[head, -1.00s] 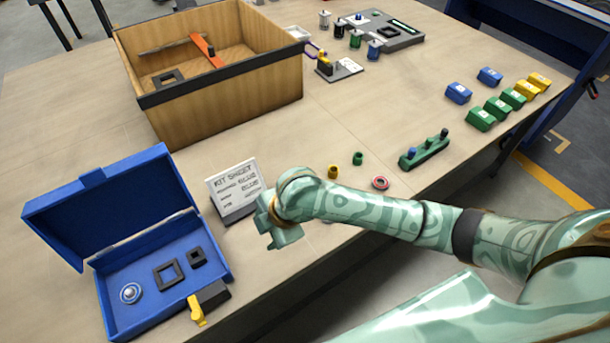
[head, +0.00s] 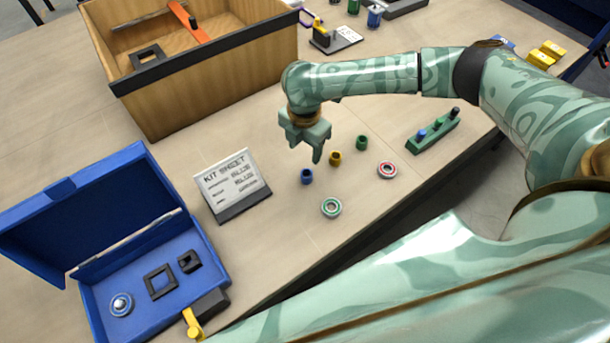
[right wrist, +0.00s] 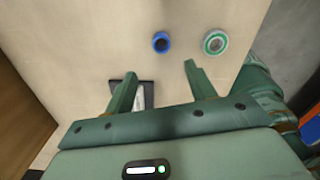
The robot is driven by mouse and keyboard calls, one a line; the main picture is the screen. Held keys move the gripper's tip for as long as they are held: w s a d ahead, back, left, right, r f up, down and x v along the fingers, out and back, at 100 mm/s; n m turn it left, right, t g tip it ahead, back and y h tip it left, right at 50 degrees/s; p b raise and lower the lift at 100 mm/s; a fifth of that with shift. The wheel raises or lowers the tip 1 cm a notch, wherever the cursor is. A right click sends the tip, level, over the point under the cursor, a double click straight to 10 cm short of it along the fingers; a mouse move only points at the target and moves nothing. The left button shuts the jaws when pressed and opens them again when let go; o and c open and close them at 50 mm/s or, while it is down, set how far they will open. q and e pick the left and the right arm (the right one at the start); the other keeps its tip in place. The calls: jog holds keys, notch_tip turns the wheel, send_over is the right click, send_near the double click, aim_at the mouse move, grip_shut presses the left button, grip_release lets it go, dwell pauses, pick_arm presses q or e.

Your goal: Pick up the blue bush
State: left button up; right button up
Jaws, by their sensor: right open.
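The blue bush (head: 307,176) is a small blue ring-like cylinder standing on the table, left of a yellow bush (head: 335,158) and a green bush (head: 361,142). My right gripper (head: 308,152) is open and empty, held above the table just behind the blue bush in the head view. My left gripper is not in view.
A green-ringed bearing (head: 331,207) and a red-ringed bearing (head: 387,170) lie close by. A kit sheet stand (head: 231,185) is to the left, with an open blue case (head: 205,243) beyond. A wooden box (head: 200,90) stands behind; a green peg block (head: 433,132) is right.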

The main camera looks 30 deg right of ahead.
jog(key=b, duration=0.1)
send_over(307, 173)
jog(key=f, duration=0.5)
jog(key=shift+w+a+f, duration=0.2)
jog(key=shift+w+a, duration=0.05)
jog(key=shift+w, duration=0.05)
jog(key=shift+s+f+b, duration=0.15)
jog(key=shift+f+b, duration=0.15)
jog(key=f+b, duration=0.1)
jog(key=f, duration=0.1)
jog(key=f+b, duration=0.1)
jog(key=f, duration=0.2)
jog(key=shift+s+d, duration=0.15)
jog(key=shift+d, duration=0.05)
jog(key=shift+r, duration=0.15)
jog(key=c, duration=1)
